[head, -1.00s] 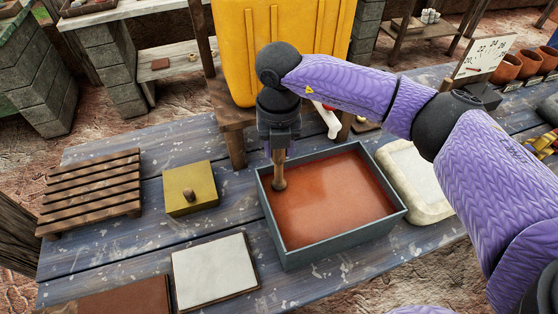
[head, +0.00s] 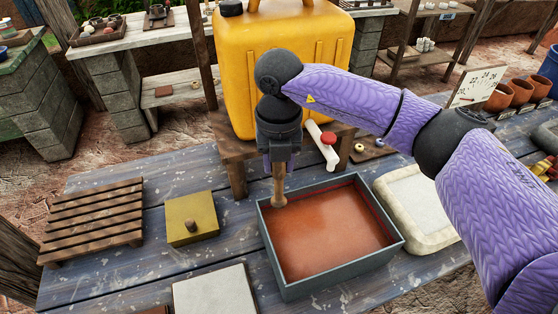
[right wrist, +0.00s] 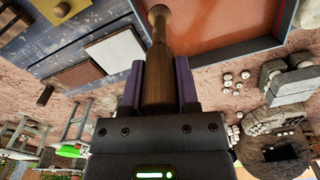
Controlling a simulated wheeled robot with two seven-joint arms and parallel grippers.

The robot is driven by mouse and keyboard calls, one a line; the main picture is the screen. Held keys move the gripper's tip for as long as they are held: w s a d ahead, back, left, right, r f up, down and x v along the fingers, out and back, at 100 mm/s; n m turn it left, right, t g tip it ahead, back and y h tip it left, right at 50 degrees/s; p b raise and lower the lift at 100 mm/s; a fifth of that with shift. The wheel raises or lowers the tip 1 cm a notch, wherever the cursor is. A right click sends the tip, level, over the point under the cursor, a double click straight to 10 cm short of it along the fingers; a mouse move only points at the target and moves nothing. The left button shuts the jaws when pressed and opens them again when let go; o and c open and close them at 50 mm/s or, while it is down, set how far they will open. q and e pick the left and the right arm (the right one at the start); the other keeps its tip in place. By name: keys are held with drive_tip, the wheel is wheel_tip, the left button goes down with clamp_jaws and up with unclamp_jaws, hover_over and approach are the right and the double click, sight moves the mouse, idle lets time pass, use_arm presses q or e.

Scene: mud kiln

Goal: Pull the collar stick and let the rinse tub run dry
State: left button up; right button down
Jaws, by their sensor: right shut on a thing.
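The rinse tub (head: 330,281) is a grey-blue open box on the table with red-brown liquid (head: 325,235) in it. A band of wet red inner wall shows above the liquid at the back and right. My right gripper (head: 279,168), above the tub's back left corner, is shut on the upright wooden collar stick (head: 279,188). The stick's knobbed lower end appears just above the liquid. In the right wrist view the stick (right wrist: 158,75) sits between both fingers of the gripper (right wrist: 158,85), beside the tub (right wrist: 285,35). The drain opening cannot be made out. My left gripper is not in view.
A yellow tank (head: 285,75) with a white, red-capped spout (head: 323,145) stands behind the tub. A slatted rack (head: 95,220) and yellow lidded block (head: 191,217) are left, a white tile (head: 215,292) in front left, a pale framed slab (head: 415,205) at right.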

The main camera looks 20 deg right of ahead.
wheel_tip(320, 180, up, 11)
drive_tip(key=p, duration=0.8)
drive_tip(key=shift+r, duration=0.2)
drive_tip(key=shift+f, duration=0.1)
idle(1.2)
idle(0.8)
idle(0.7)
idle(0.5)
